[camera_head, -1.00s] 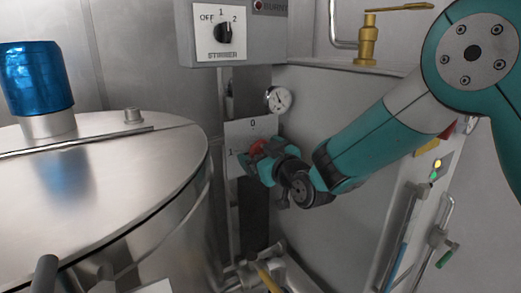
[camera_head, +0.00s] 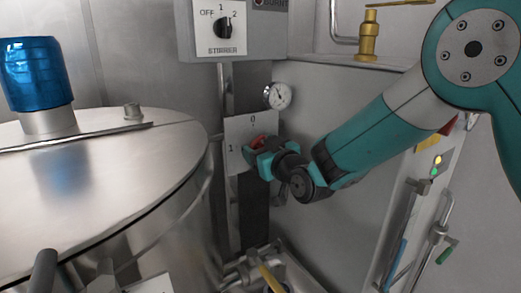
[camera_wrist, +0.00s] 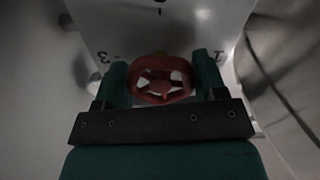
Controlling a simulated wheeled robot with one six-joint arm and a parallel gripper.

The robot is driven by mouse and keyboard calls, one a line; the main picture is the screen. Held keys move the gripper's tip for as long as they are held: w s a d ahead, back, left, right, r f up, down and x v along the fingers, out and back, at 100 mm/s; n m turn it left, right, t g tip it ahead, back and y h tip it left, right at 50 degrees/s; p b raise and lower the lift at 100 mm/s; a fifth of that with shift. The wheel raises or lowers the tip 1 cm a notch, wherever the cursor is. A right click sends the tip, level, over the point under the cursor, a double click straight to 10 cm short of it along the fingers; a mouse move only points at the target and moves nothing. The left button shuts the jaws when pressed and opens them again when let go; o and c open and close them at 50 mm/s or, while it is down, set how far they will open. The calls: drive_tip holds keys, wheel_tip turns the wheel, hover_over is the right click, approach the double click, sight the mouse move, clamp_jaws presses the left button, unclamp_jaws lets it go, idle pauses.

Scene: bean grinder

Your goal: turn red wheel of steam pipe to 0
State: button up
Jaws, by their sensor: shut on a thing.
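The red wheel (camera_wrist: 161,79) sits in front of a white scale plate (camera_wrist: 128,30) in the wrist view. Dark marks on the plate show at the top middle, left and right; the left one looks like a 3. My gripper (camera_wrist: 162,84) has one finger on each side of the wheel and is shut on it. In the head view the plate (camera_head: 232,133) shows a 0 at the top and a 1 at the left. There the wheel (camera_head: 258,142) is mostly hidden by my gripper (camera_head: 255,153). I cannot tell which number the wheel points to.
A round gauge (camera_head: 277,96) is just above the plate. The stirrer switch box (camera_head: 221,28) hangs higher up. A large steel vessel (camera_head: 110,185) with a blue cap (camera_head: 36,75) stands at left. Pipes (camera_head: 262,272) run below my gripper.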

drive_tip(key=m+b, duration=0.1)
drive_tip(key=m, duration=0.3)
drive_tip(key=m+b, duration=0.1)
drive_tip(key=m, duration=0.3)
drive_tip(key=shift+m, duration=0.3)
drive_tip(key=m, duration=0.4)
drive_tip(key=shift+m, duration=0.3)
drive_tip(key=shift+s+m, duration=0.1)
drive_tip(key=shift+m, duration=1.7)
drive_tip(key=o, duration=0.9)
